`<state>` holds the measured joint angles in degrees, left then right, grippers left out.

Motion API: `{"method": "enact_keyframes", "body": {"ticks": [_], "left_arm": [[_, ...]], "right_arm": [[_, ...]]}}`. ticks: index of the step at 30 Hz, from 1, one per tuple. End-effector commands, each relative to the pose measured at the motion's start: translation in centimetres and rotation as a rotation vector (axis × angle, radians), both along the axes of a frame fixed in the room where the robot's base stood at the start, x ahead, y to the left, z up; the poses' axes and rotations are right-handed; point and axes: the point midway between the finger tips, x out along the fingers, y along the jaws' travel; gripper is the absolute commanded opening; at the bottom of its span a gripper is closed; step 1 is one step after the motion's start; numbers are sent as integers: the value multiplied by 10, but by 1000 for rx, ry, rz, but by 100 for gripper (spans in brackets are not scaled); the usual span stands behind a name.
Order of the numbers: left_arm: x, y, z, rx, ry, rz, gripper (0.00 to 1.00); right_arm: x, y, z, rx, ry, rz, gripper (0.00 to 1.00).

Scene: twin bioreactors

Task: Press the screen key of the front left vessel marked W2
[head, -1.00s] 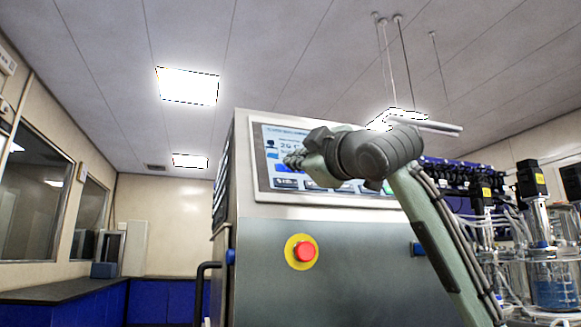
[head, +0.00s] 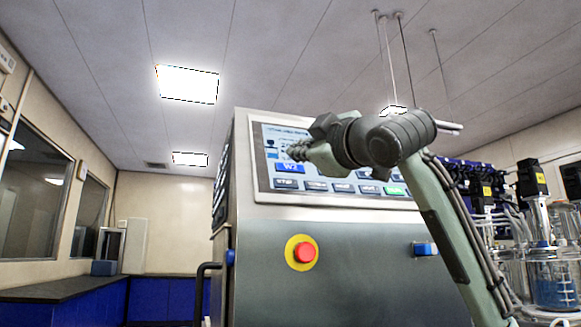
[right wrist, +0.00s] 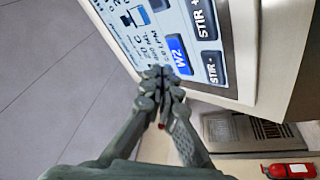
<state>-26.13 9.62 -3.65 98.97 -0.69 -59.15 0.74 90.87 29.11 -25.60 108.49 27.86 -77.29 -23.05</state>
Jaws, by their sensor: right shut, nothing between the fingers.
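The touch screen (head: 265,190) is on the upper front of a steel cabinet. Its blue key marked W2 (head: 290,168) shows near the lower left of the screen, and it also shows large in the right wrist view (right wrist: 178,54). My right gripper (head: 297,151) is shut and empty, with its fingertips in front of the screen just above the W2 key. In the right wrist view the fingertips (right wrist: 161,80) appear beside the W2 key, not over it. I cannot tell whether they touch the glass. My left gripper is not in view.
Other keys sit close by, including STIR + (right wrist: 202,18) and STIR - (right wrist: 213,68). A red emergency button (head: 305,252) is on the cabinet front below the screen. Glass vessels (head: 552,285) with tubing stand at the right. A dark bench (head: 60,290) runs along the left.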

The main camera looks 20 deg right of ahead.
Motion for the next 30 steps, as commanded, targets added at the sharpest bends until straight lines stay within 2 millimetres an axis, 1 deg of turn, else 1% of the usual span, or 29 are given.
{"method": "enact_keyframes", "body": {"ticks": [3,12,30], "left_arm": [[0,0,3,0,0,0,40],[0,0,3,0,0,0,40],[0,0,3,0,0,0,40]], "right_arm": [[-12,0,9,0,-4,0,0],[-34,-1,20,0,-2,-1,0],[-36,-1,21,-1,-1,-1,0]]}}
